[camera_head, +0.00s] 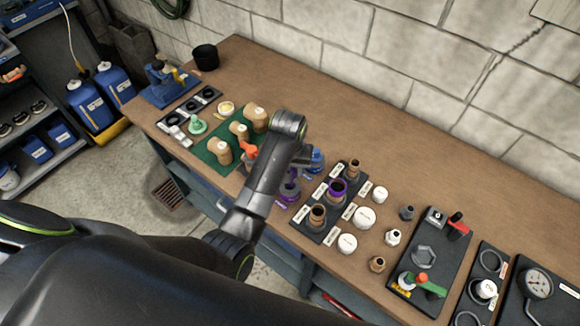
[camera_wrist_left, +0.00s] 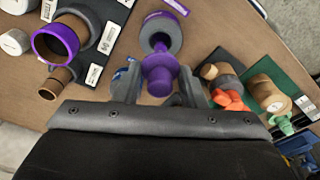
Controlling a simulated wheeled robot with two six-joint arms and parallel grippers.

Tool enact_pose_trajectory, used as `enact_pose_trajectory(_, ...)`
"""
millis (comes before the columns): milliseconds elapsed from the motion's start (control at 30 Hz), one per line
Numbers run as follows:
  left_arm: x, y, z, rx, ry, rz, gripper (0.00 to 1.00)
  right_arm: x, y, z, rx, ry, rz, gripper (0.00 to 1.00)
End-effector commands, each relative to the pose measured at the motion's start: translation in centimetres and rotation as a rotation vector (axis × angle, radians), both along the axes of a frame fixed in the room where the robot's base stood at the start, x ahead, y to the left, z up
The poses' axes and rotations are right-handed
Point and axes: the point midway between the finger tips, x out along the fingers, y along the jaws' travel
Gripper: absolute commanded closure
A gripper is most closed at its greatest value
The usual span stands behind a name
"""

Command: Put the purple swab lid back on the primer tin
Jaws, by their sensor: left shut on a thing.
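My left gripper (camera_wrist_left: 159,85) is shut on the purple swab lid (camera_wrist_left: 160,72), whose knob shows between the fingers. The grey primer tin (camera_wrist_left: 160,28) with purple on it lies right beyond the lid in the left wrist view, and the lid covers part of it. I cannot tell whether lid and tin touch. In the head view my left gripper (camera_head: 301,158) is over the bench, partly hidden by its own wrist, with the purple tin (camera_head: 290,189) just below it. My right gripper is not in view.
A blue tin (camera_head: 315,160) stands close to the gripper. To the right a dark rack (camera_head: 327,222) holds brown fittings, one with a purple ring (camera_head: 337,188). A green mat (camera_head: 222,152) with brown pieces lies to the left. The back of the bench (camera_head: 420,160) is clear.

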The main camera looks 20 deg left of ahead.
Motion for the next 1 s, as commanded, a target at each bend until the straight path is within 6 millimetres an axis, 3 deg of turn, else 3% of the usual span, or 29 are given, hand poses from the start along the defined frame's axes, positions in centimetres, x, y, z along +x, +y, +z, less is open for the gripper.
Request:
enact_pose_trajectory(500, -0.1, 0.0, -1.6, 0.0, 0.001, 0.0, 0.78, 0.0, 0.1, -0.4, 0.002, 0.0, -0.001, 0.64)
enact_pose_trajectory(1000, 0.0, 0.0, -1.9, 0.0, 0.001, 0.0, 0.78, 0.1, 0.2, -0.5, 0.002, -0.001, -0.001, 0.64)
